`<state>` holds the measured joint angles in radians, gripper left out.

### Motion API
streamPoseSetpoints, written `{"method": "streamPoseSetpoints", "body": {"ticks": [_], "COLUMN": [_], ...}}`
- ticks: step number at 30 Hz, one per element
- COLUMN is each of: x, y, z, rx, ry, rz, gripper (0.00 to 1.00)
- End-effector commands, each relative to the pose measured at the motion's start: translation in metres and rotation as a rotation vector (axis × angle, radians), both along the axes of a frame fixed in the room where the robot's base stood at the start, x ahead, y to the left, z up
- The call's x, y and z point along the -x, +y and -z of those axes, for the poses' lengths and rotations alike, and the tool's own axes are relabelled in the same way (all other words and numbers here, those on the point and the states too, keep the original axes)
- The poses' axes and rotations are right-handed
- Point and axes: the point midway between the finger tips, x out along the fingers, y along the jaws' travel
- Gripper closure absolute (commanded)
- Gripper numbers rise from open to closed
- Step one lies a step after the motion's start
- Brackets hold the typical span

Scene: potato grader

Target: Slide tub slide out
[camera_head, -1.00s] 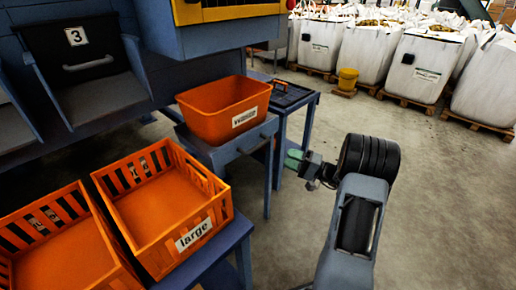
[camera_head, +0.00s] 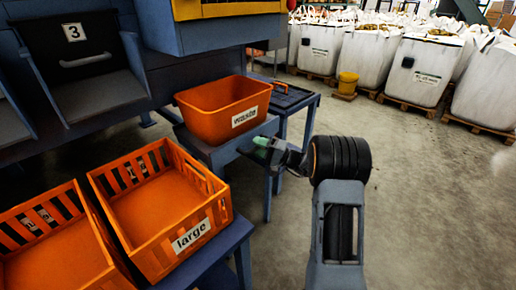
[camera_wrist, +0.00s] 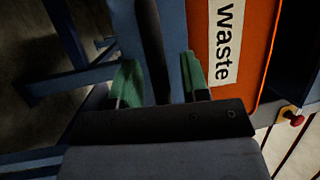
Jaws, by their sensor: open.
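The orange tub (camera_head: 205,126) labelled "waste" sits on a blue-grey slide (camera_head: 226,151) in the head view. My gripper (camera_head: 262,147) is at the slide's right front side, just below the tub's label. In the wrist view my gripper (camera_wrist: 161,76) is open, with one green finger on each side of a dark bar (camera_wrist: 151,40), which looks like the slide's handle. I cannot tell whether the fingers touch it. The tub's orange wall (camera_wrist: 257,55) and label show at the right there. The lower end of the bar is hidden behind my gripper body.
Orange slatted crates, one labelled "large" (camera_head: 143,232), stand on a blue table at the lower left. A dark-topped blue stand (camera_head: 290,97) is behind the tub. A red knob (camera_wrist: 297,119) shows in the wrist view. Open floor (camera_head: 430,210) lies to the right.

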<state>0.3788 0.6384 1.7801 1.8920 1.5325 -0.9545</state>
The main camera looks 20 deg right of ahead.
Motion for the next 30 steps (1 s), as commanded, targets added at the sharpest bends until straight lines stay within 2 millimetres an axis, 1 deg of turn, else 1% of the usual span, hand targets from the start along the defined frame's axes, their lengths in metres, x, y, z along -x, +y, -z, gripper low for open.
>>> {"method": "streamPoseSetpoints", "body": {"ticks": [6,19,30], "x": [-0.0001,0.0,0.0003], "y": [0.0002,0.0001,-0.0003], "z": [-0.0003,-0.0001,0.0], "rx": [0.0,0.0,0.0], "ry": [0.0,0.0,0.0], "rz": [0.0,-0.001,-0.001], "gripper": [0.58,0.99,1.0]}}
